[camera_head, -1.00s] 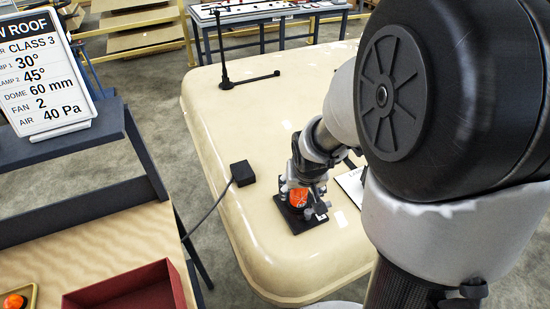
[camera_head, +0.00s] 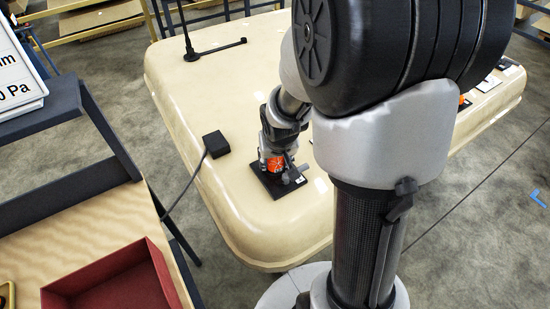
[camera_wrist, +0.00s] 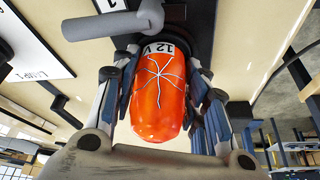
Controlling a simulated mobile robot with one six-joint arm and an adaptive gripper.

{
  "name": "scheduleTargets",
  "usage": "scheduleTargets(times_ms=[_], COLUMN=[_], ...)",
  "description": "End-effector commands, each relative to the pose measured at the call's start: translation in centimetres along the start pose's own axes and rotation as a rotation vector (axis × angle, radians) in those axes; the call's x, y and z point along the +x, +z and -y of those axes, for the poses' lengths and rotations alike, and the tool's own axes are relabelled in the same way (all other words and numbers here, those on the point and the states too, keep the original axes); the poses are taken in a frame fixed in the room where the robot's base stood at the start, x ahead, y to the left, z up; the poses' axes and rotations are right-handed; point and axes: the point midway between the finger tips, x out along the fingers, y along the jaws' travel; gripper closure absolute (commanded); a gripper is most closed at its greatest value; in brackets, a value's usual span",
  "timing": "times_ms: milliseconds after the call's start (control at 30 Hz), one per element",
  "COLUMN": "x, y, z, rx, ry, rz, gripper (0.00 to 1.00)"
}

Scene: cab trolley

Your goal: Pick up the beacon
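The beacon is an orange-red dome (camera_head: 275,166) on a black base plate (camera_head: 266,184) near the front corner of the cream roof panel (camera_head: 225,100). In the wrist view the beacon (camera_wrist: 160,100) has white crack-like lines and a "12 V" label at its collar. A grey lever-like part (camera_wrist: 113,24) is beside the collar. My gripper (camera_head: 274,157) is down at the beacon. In the wrist view my gripper's fingers (camera_wrist: 162,82) stand one on each side of the dome, and their pads appear to press on it. The beacon is still at its base.
A black box with a cable (camera_head: 215,144) lies left of the beacon. A black stand (camera_head: 190,45) is at the back. A red open bin (camera_head: 115,280) is on the wooden bench at lower left, below a sign (camera_head: 18,80). Another orange item (camera_head: 463,100) shows at right.

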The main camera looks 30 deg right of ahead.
Motion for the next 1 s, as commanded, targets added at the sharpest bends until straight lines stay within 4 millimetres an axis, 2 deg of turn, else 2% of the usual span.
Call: scheduleTargets(times_ms=[367,667,833,1000], x=[0.0,-0.3,-1.8,-5.1], y=[0.0,-0.2,-0.8,-2.3], z=[0.0,0.0,0.0,0.0], rx=[0.0,0.0,0.0,0.001], ry=[0.0,0.0,0.0,0.0], rz=[0.0,-0.001,-0.004,-0.007], gripper=[0.88,0.88,0.88,0.88])
